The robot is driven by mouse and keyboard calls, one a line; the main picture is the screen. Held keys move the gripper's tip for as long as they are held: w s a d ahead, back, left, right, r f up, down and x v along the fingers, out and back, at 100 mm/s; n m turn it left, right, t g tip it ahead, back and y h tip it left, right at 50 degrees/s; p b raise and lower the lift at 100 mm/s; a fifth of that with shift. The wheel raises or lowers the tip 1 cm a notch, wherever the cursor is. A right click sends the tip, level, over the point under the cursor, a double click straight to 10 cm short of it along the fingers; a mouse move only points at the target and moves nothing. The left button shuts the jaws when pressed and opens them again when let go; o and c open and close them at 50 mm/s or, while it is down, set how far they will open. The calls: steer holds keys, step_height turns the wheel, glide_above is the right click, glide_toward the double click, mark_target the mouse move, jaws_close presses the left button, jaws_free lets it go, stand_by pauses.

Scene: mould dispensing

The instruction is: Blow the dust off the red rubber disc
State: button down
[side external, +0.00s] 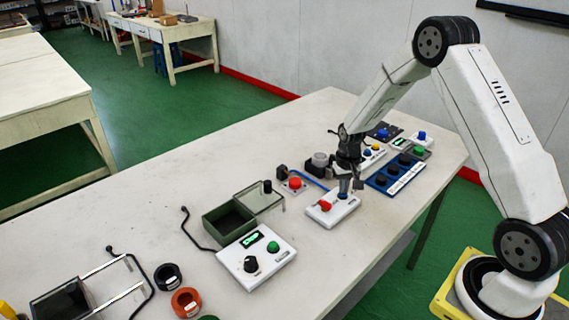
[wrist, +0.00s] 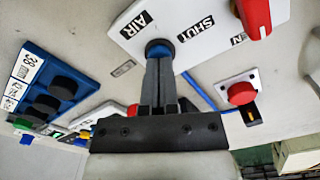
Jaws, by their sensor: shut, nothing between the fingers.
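A thick red-orange round piece (side external: 185,302) with a dark centre lies near the front left edge in the side view; it looks like the red disc, though dust on it is too small to tell. A white air board (side external: 332,210) stands near the right of the table, with a red lever (side external: 325,206). In the wrist view the board (wrist: 130,30) reads AIR and SHUT, and its red lever (wrist: 256,15) is at top right. My gripper (side external: 344,192) points down at the board. Its shut fingers (wrist: 159,55) are at a blue-ringed round fitting; whether they touch it I cannot tell.
A black round piece (side external: 168,277) lies beside the red one. A white panel (side external: 258,262) with a knob and green button and an open green box (side external: 226,222) stand mid-table. A red button (side external: 295,183) and a blue knob panel (side external: 394,180) flank the air board.

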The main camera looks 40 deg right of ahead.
step_height(320, 180, up, 11)
steer(key=shift+r, duration=0.2)
stand_by(1.5)
steer(key=shift+a, duration=0.1)
steer(key=s+a+r+n+t, duration=0.1)
steer(key=s+a+n, duration=0.5)
steer(key=s+a, duration=0.8)
steer(key=shift+s+a+t, duration=0.3)
steer(key=shift+a+t, duration=0.5)
steer(key=c, duration=1.3)
jaws_free()
